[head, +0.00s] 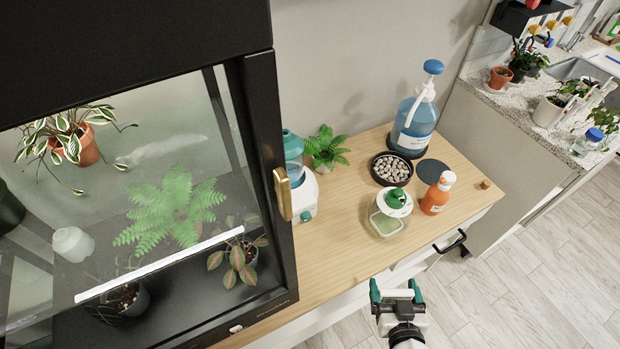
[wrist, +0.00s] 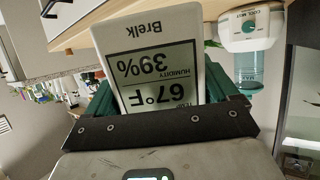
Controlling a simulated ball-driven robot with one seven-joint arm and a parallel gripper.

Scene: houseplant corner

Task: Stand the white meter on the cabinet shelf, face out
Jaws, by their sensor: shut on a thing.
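The white meter (wrist: 150,60) fills the middle of the wrist view, its screen facing the camera and its text upside down: 67°F, 39% humidity, "Brelk". My gripper (wrist: 168,100) is shut on it, with the green fingers at its two sides. In the head view my gripper (head: 396,290) is just off the wooden counter's front edge; the meter is hard to make out there. The black cabinet (head: 268,150) stands at the left, its glass front appearing shut, with a brass handle (head: 282,193). Plants stand inside; part of its floor is hidden behind a white bar.
A white-and-teal humidifier (head: 303,196) and a fern (head: 326,148) stand beside the cabinet. On the wooden counter (head: 340,235) are a jar (head: 385,222), orange bottle (head: 436,195), pebble bowl (head: 391,168) and blue pump bottle (head: 412,125). The counter's left front is clear.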

